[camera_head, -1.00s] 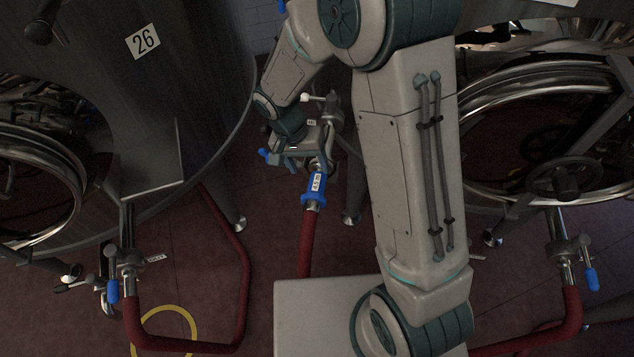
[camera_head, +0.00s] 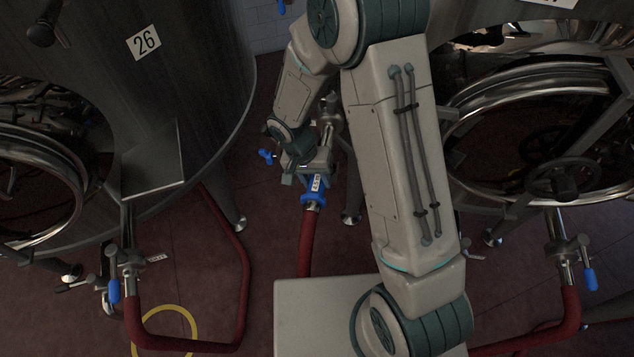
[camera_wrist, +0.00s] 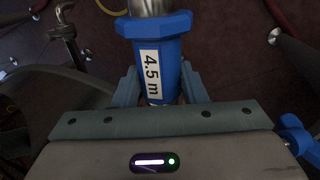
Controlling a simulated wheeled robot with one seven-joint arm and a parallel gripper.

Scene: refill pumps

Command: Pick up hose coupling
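The hose coupling (camera_head: 315,187) is blue with a white label and sits on the upper end of a red hose (camera_head: 308,240), in the middle of the head view. In the wrist view the coupling (camera_wrist: 155,60) is large, and its label reads "4.5 m". My gripper (camera_head: 308,176) is at the coupling. In the wrist view my gripper's two fingers (camera_wrist: 160,84) stand on either side of the coupling's narrower part, very near it. I cannot tell whether they press on it. The coupling's lower end is partly hidden by the gripper's body.
A metal tank marked 26 (camera_head: 205,80) stands at the left, with a valve (camera_head: 128,262) and another red hose (camera_head: 190,346). A second tank with a round hatch (camera_head: 545,130) is at the right. A yellow ring (camera_head: 190,318) lies on the dark red floor.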

